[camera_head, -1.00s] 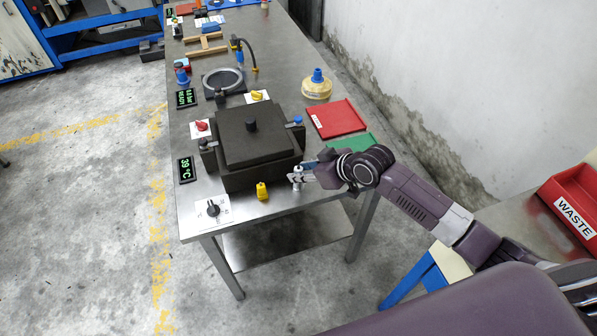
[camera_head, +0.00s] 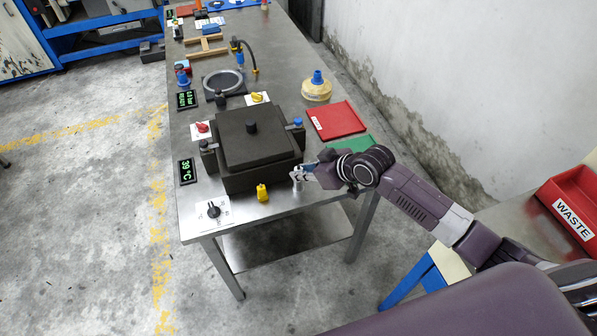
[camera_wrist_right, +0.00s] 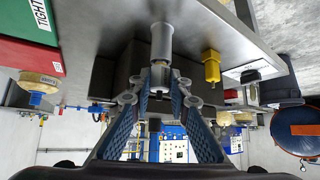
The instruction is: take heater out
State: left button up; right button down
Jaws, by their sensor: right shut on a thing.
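A dark box-shaped press (camera_head: 253,140) with a knob on its lid stands closed on the steel table. Nothing in view is clearly marked as the heater, and the inside of the press is hidden. A small grey metal cylinder (camera_head: 297,186) is at the table's near right edge, beside the press. My right gripper (camera_head: 298,174) is shut on this cylinder. The wrist view shows the cylinder (camera_wrist_right: 162,42) between the fingertips of the right gripper (camera_wrist_right: 160,78). My left gripper is not in view.
A yellow piece (camera_head: 262,192) and a black dial (camera_head: 213,210) are near the front edge. A display (camera_head: 187,171) reads 39 °C. Red (camera_head: 337,119) and green (camera_head: 352,143) plates lie behind my right gripper. A red WASTE bin (camera_head: 570,212) is at far right.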

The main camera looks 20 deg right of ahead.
jog(key=shift+r+p, duration=3.8)
jog(key=shift+r, duration=0.25)
jog(key=shift+f, duration=0.1)
